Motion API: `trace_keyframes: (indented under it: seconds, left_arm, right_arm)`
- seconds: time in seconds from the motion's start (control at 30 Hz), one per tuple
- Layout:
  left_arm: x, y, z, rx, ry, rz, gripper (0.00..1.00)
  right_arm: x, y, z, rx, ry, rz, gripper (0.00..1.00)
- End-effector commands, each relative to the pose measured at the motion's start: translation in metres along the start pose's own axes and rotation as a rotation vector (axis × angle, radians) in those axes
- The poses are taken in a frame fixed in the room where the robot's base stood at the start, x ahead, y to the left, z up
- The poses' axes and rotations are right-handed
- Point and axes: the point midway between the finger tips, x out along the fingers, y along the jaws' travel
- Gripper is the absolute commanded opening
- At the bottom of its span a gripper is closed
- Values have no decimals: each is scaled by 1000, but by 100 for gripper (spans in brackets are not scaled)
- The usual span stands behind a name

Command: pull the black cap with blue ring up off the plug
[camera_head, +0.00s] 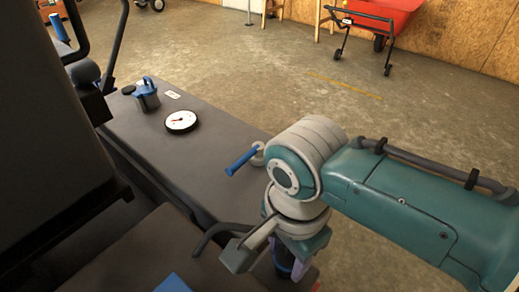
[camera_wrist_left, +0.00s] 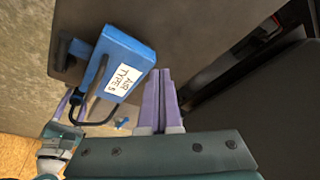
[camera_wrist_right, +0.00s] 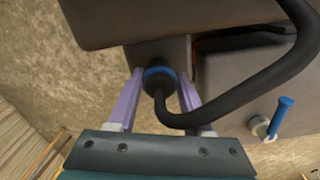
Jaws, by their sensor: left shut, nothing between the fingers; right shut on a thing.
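The black cap with the blue ring (camera_wrist_right: 157,74) is in the right wrist view, between the two purple fingers of my right gripper (camera_wrist_right: 160,80), which is shut on it. In the head view my right gripper (camera_head: 287,268) points down at the bottom, and a little of the dark cap shows there. The plug is hidden behind the cap, so I cannot tell how far the cap sits on it. My left gripper (camera_wrist_left: 160,100) is shut and empty in the left wrist view, beside a blue box.
The blue box (camera_wrist_left: 118,62) has a white label and a dark hose. A thick black tube (camera_wrist_right: 262,88) curves close by the cap. A round gauge (camera_head: 181,121) and a blue-handled valve (camera_head: 242,160) sit on the grey deck (camera_head: 150,150). A red cart (camera_head: 385,14) stands far off.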

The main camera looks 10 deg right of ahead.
Motion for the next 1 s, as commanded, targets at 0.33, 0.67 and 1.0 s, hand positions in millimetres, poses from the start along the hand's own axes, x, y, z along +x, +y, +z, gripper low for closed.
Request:
trace_keyframes:
  seconds: [0.33, 0.67, 1.0]
  left_arm:
    - [-41, -2, -13, 0, 1, 0, 0]
    - [-38, 0, -13, -4, 1, 3, 0]
    - [-38, 1, -13, -10, 2, 8, 0]
  right_arm:
    - [-35, 0, 0, 0, 0, 2, 0]
    - [-33, -1, 1, -1, -2, 0, 58]
    - [-33, 0, 1, 0, -1, 0, 69]
